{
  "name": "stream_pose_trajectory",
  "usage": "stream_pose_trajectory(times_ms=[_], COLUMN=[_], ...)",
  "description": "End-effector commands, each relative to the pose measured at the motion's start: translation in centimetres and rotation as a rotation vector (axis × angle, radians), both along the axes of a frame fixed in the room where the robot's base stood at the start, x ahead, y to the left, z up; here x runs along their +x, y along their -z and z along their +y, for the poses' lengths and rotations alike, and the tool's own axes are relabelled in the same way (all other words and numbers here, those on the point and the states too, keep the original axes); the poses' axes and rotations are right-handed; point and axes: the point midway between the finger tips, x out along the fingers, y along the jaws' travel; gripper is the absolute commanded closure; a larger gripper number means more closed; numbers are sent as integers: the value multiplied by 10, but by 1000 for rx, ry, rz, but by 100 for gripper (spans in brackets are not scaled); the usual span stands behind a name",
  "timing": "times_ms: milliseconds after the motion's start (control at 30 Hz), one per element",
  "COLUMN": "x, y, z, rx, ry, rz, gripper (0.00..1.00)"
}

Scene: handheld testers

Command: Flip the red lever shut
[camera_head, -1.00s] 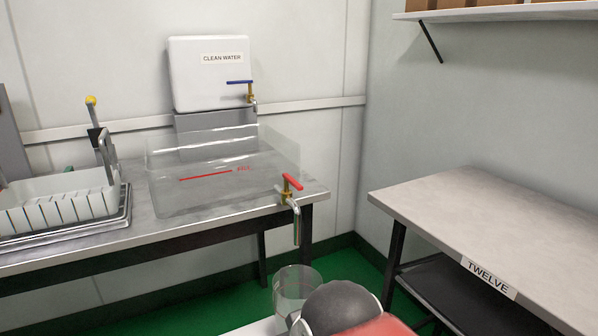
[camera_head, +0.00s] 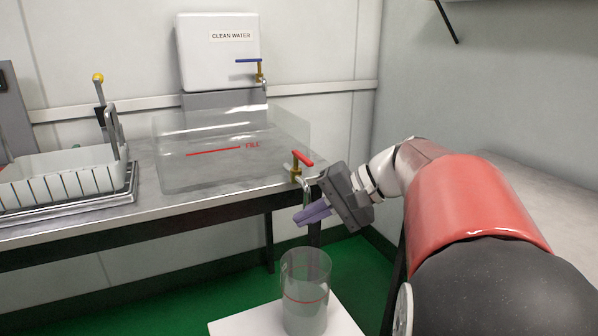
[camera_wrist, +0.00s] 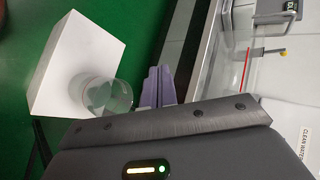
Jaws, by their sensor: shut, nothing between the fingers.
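The red lever (camera_head: 302,158) sits on a brass tap at the front right corner of the clear tank (camera_head: 180,170). It slants slightly down to the right. The metal spout (camera_head: 307,191) points down below it and is partly hidden by my gripper. My gripper (camera_head: 308,215) is shut and empty, with its purple fingers just below and in front of the tap, lower than the lever. Whether they touch the spout is unclear. In the wrist view the shut fingers (camera_wrist: 157,86) show, but I cannot make out the red lever there.
A clear cylinder (camera_head: 304,300) with a red line stands on a white block (camera_head: 240,326) below the tap. A white clean water container (camera_head: 215,65) with a blue-levered tap stands behind the tank. A white rack (camera_head: 60,185) is at left. A table is at right, behind my arm.

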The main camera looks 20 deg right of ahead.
Motion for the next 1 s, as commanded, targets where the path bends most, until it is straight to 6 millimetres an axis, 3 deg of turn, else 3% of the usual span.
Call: stream_pose_trajectory(times_ms=[33, 200, 300, 400, 767, 1000], x=[17, 37, 35, 31, 30, 43], y=[-3, -34, -43, -49, -52, -52], z=[-37, -131, -170, -191, -197, -182], rx=[102, 334, 401, 432, 443, 443], ry=[48, 123, 144, 154, 154, 151], rz=[-44, -250, -347, -405, -425, -424], gripper=[100, 100, 100, 100, 100, 100])
